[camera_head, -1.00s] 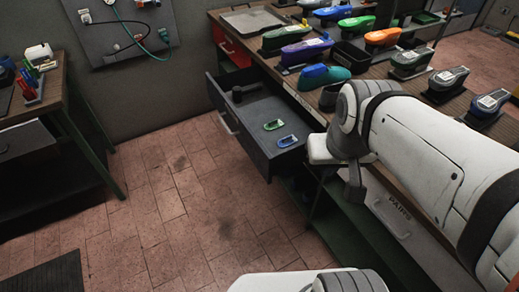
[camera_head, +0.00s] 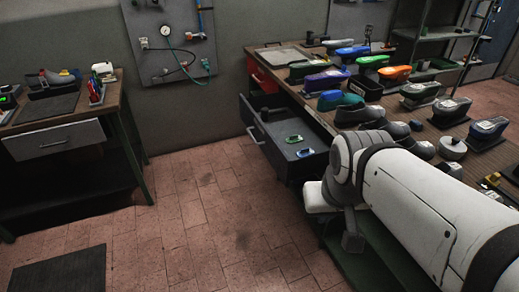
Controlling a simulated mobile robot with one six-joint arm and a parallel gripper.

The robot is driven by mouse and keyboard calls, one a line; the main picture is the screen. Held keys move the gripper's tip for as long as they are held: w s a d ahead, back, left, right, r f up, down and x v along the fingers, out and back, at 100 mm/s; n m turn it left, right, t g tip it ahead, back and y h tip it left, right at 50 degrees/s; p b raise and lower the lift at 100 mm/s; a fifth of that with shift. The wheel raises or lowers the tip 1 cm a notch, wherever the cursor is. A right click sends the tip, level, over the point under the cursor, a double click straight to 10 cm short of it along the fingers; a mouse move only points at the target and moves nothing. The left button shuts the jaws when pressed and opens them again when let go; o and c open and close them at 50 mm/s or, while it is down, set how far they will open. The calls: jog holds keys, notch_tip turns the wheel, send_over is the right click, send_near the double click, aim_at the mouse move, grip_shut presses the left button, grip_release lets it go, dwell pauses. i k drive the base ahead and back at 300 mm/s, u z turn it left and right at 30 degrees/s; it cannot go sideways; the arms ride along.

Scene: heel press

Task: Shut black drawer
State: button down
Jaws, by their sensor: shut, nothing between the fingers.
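The black drawer (camera_head: 283,158) stands open, pulled out to the left from under the workbench. Its front with a metal handle (camera_head: 255,136) faces left. My gripper (camera_head: 352,243) shows as a small grey end hanging below my white arm, to the right of and nearer than the drawer's near corner. It appears shut and empty, apart from the drawer. My arm hides part of the bench front beside the drawer.
The workbench top (camera_head: 314,118) carries several coloured shoe forms. A side table (camera_head: 60,120) with a grey-fronted drawer stands at left. The tiled floor (camera_head: 200,220) between them is clear.

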aim_at(271, 136)
jog(key=u, duration=0.55)
jog(key=i, duration=1)
